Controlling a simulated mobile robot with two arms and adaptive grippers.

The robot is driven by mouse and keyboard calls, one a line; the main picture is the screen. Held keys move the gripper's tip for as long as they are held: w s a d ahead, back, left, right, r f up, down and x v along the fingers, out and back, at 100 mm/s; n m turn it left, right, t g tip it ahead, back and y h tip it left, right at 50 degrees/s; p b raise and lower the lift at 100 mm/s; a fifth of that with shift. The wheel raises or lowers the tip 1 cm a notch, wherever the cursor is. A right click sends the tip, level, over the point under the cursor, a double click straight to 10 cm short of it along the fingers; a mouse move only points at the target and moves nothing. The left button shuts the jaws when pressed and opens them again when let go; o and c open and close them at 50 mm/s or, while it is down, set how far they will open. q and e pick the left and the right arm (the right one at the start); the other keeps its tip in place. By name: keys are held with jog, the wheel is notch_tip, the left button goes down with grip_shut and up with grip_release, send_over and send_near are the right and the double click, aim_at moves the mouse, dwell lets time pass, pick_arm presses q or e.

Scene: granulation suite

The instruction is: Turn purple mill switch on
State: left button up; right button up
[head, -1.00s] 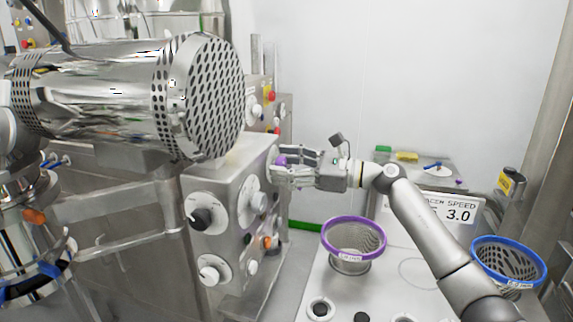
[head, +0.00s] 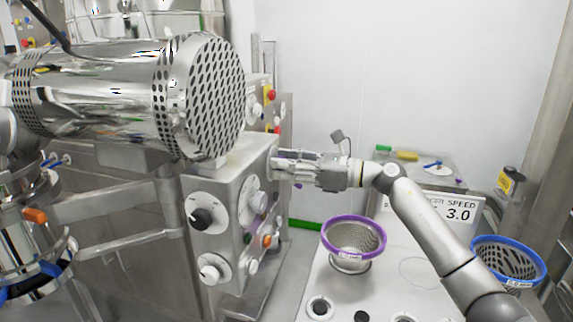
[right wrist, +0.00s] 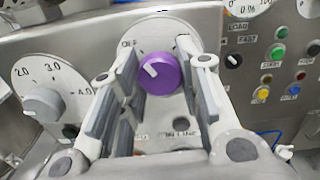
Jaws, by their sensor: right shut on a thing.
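The purple mill switch (right wrist: 161,73) is a round knob on a pale dial plate in the right wrist view. Its white mark points up and left, toward the OFF label (right wrist: 130,43). My right gripper (right wrist: 160,80) has its fingers on either side of the knob and is shut on it. In the head view my right gripper (head: 276,167) reaches left to the side face of the steel control box (head: 228,190). Its fingers hide the switch there. My left gripper does not show.
A numbered dial with a grey knob (right wrist: 43,104) sits left of the switch; coloured buttons (right wrist: 279,50) are to the right. A perforated steel drum (head: 202,95) overhangs the box.

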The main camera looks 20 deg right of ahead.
jog(key=shift+m+p, duration=4.25)
jog(key=shift+m, duration=3.35)
jog(key=o, duration=1.1)
jog(key=shift+c, duration=0.2)
jog(key=v, duration=1.2)
